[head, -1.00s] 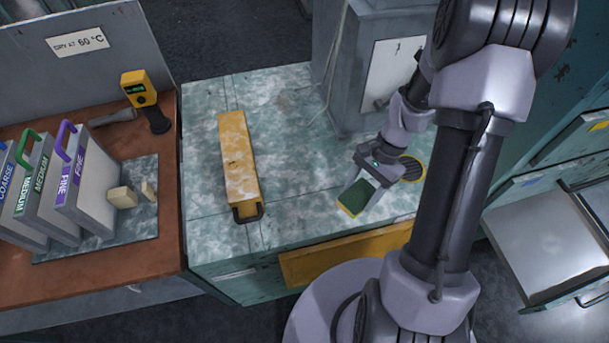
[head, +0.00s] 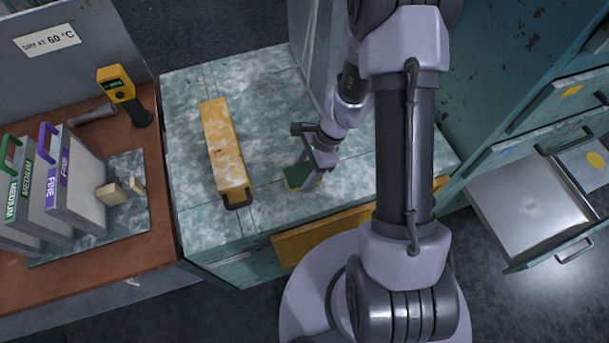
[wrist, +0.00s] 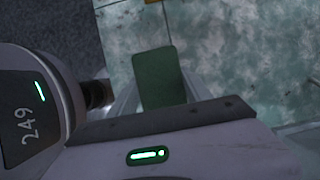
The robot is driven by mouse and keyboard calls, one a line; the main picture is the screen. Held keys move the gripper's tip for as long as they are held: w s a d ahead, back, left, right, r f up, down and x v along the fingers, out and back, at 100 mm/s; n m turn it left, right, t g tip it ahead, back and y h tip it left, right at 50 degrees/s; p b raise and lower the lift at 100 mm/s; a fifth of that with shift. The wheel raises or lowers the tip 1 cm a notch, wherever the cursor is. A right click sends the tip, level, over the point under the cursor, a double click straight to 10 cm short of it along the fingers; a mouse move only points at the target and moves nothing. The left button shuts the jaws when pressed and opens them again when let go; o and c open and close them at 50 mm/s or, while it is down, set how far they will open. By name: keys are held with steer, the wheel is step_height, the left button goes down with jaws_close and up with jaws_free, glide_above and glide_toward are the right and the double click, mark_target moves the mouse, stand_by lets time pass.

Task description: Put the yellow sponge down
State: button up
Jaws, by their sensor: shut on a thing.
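The yellow sponge (head: 300,179) shows a dark green top face and a thin yellow edge in the head view. My gripper (head: 312,166) is shut on it, over the mottled green-grey worktop (head: 270,215). In the wrist view the sponge's green face (wrist: 158,76) sits between the two pale fingers of my gripper (wrist: 160,98), with the tiled worktop (wrist: 235,45) behind it. I cannot tell whether the sponge touches the worktop or hangs just above it. My arm hides part of the worktop to the right.
A long yellow case (head: 222,145) with a dark handle lies left of the sponge. A brown bench (head: 160,235) at left holds upright labelled plates and a yellow handheld meter (head: 117,82). A grey cabinet stands behind. An open drawer (head: 530,205) is at right. Worktop around the sponge is clear.

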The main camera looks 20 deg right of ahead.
steer(key=shift+f+b, duration=0.4)
steer(key=shift+f, duration=0.95)
steer(key=o, duration=1.6)
steer(key=shift+r, duration=0.1)
